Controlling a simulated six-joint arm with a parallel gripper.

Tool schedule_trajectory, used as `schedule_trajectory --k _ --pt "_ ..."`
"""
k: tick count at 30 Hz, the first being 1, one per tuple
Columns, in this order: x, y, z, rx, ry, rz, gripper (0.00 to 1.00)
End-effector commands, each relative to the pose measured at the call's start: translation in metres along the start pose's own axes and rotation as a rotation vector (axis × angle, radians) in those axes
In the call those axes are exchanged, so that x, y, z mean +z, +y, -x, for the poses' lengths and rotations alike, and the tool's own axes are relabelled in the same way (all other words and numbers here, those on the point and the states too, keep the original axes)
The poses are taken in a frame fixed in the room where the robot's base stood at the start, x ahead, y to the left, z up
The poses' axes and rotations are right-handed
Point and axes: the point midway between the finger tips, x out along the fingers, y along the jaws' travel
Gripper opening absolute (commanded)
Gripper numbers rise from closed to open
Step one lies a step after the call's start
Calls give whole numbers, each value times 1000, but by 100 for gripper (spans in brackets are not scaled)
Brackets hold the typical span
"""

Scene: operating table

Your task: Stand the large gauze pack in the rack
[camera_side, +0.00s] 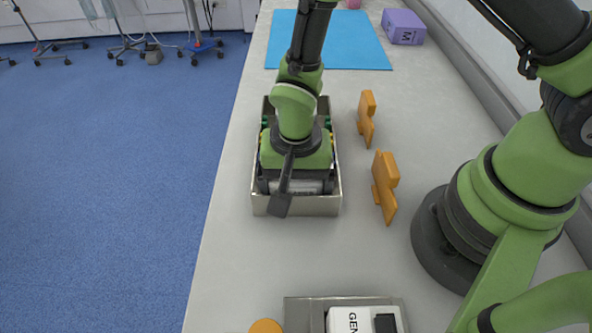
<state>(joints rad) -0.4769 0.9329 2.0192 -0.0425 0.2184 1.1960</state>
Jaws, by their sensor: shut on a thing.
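My gripper (296,186) points down into an open metal box (309,206) in the middle of the table. It is shut on a grey-white item low between its fingers, mostly hidden by the gripper and arm. I cannot tell whether this item is the large gauze pack. Two upright orange pieces, a far one (367,118) and a near one (384,187), stand apart to the right of the box. I cannot tell whether they belong to the rack. No pack with a readable "large" label shows.
A purple box (403,26) marked M lies at the back right, beside a blue mat (331,40). A metal tray (305,313) at the front holds a white box (352,320) with partly visible lettering. An orange round thing (266,326) is beside it. The table's left strip is clear.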

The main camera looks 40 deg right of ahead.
Motion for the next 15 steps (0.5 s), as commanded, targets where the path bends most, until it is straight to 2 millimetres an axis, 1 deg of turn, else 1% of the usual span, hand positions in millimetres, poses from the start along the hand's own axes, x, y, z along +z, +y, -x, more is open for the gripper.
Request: schedule_trajectory --k 4,13,14,15 --pt "0 0 -4 1 0 0 66" --pt "0 0 -5 0 0 0 66" --pt "0 0 -5 0 0 0 92" --pt "0 0 -5 0 0 0 100"
